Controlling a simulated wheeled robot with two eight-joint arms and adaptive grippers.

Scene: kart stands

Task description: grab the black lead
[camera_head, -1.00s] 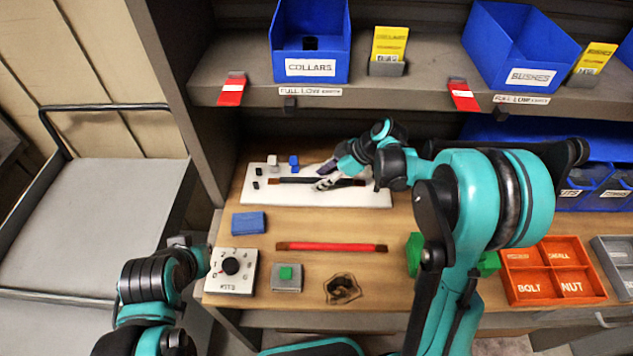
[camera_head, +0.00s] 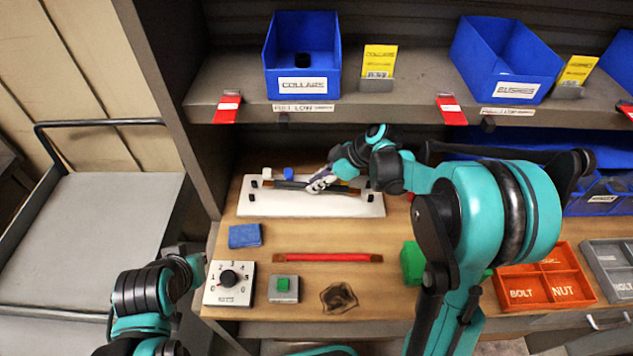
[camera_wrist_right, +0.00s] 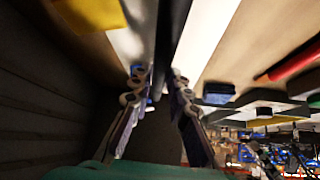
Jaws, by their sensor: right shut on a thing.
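The black lead (camera_head: 284,184) lies along the white board (camera_head: 345,209) at the back of the bench, with a brownish end showing to the right of my gripper. My right gripper (camera_head: 318,186) is shut on the lead near its middle and hides that part. In the right wrist view the dark lead (camera_wrist_right: 173,38) runs between the two fingers (camera_wrist_right: 162,88). I cannot tell whether the lead is clear of the board. My left gripper (camera_head: 188,258) is at the bench's left front edge, holding nothing that I can see; its fingers are unclear.
A red lead (camera_head: 325,257) lies across the bench middle. A blue block (camera_head: 244,236), a dial box (camera_head: 230,284), a green-button box (camera_head: 284,290) and an orange tray (camera_head: 545,274) stand around it. A shelf edge (camera_head: 390,112) with blue bins overhangs the board.

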